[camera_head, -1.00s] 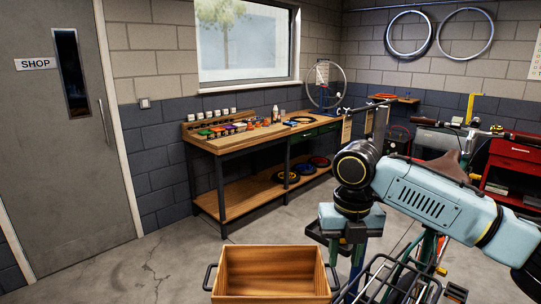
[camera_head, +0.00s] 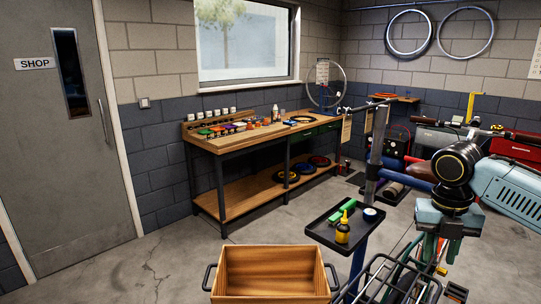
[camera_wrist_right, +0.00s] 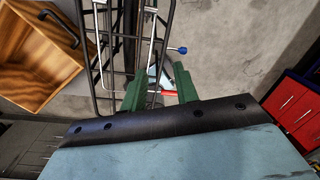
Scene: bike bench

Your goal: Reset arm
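My right gripper (camera_head: 441,248) hangs pointing down at the right side of the head view, above and in front of the bicycle. In the right wrist view its two green fingers (camera_wrist_right: 160,88) stand apart with nothing held between them. Bicycle parts and the floor show beyond the gap. My right arm comes in from the right edge of the head view. My left gripper and left arm do not show in the head view.
A wooden crate (camera_head: 270,249) with black handles stands at front centre. Right of it, a black tray (camera_head: 322,232) bears a yellow bottle (camera_head: 343,231), a green item and a blue roll. A black wire rack (camera_head: 385,272) is near the gripper. The workbench (camera_head: 250,139) is farther back.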

